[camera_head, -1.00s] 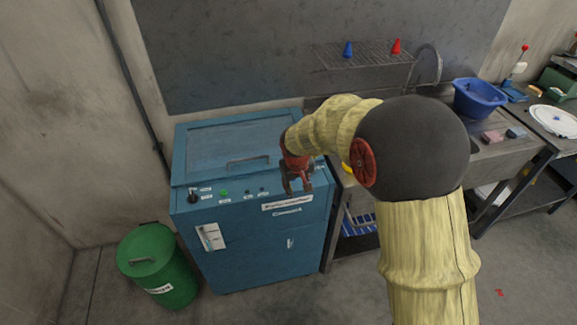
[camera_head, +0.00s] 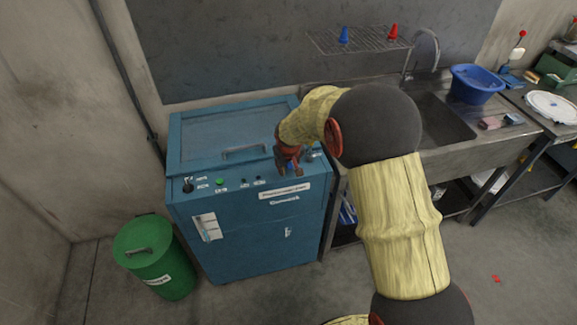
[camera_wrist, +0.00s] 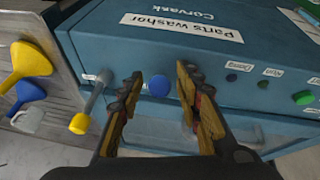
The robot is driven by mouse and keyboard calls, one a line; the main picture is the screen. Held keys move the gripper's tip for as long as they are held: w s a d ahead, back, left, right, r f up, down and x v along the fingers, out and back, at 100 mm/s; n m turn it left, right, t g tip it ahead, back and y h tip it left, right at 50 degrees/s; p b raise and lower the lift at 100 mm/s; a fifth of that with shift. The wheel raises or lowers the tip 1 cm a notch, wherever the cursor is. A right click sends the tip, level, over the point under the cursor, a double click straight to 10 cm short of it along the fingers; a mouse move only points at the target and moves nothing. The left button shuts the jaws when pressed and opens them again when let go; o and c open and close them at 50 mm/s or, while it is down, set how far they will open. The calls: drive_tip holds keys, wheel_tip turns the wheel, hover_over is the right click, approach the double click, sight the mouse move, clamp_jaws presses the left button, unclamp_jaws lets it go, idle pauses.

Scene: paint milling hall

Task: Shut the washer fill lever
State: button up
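The parts washer (camera_head: 250,235) is a blue cabinet with a lid and a front row of controls. In the wrist view, a grey lever with a yellow tip (camera_wrist: 80,123) sticks out of the panel (camera_wrist: 190,62), beside a small white label too small to read. It looks like the fill lever. My gripper (camera_wrist: 160,82) is open and empty, its fingers in front of the panel with a round blue button (camera_wrist: 159,86) showing between them. The lever is just left of the left finger, apparently apart from it. In the head view my gripper (camera_head: 289,168) hides part of the panel's right end.
A green bin (camera_head: 150,255) stands left of the washer. A sink bench (camera_head: 465,145) with a blue basin (camera_head: 477,84) stands at right. Yellow (camera_wrist: 28,65) and blue (camera_wrist: 28,95) funnels are near the lever in the wrist view.

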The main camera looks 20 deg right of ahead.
clamp_jaws()
idle(0.5)
idle(0.4)
